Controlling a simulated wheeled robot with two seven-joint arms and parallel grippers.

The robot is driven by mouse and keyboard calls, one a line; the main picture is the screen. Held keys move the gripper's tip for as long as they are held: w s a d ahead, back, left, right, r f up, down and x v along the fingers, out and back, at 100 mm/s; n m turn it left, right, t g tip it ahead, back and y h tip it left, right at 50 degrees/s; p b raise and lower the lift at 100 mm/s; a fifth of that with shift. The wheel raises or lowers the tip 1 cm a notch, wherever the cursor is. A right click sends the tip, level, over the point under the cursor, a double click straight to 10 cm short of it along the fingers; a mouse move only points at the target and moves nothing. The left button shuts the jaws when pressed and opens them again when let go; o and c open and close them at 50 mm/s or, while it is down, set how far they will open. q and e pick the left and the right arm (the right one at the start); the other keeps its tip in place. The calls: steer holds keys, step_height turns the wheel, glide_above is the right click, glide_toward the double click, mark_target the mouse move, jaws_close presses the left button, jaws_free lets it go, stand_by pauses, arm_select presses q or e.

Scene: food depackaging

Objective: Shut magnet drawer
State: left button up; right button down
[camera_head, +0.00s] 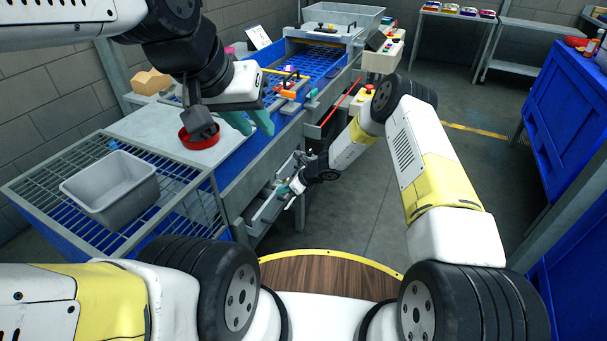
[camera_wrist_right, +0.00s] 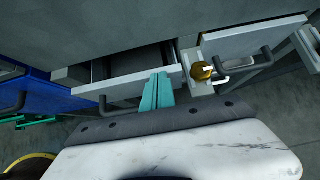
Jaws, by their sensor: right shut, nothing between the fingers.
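In the right wrist view, a grey drawer (camera_wrist_right: 125,86) stands partly open under the counter, with a dark inside and a bar handle at its left. The frames do not show for sure whether it is the magnet drawer. My right gripper (camera_wrist_right: 157,92) is shut and empty. Its teal fingertips overlap the drawer's front edge; contact is unclear. In the head view, my right gripper (camera_head: 284,190) is low beside an open drawer (camera_head: 266,208). My left gripper (camera_head: 250,122) is open and empty above the counter edge, its teal fingers apart.
A second grey front with a handle (camera_wrist_right: 250,42) and a brass round part (camera_wrist_right: 201,71) sit to the right in the wrist view. A grey bin (camera_head: 110,185) stands on the wire rack. A red bowl (camera_head: 199,138) is near my left gripper. The floor at right is clear.

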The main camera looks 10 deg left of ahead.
steer(key=a, duration=0.2)
steer(key=w+a, duration=0.1)
steer(key=a, duration=0.1)
steer(key=shift+w+a, duration=0.1)
steer(key=shift+w, duration=0.05)
steer(key=shift+r, duration=0.1)
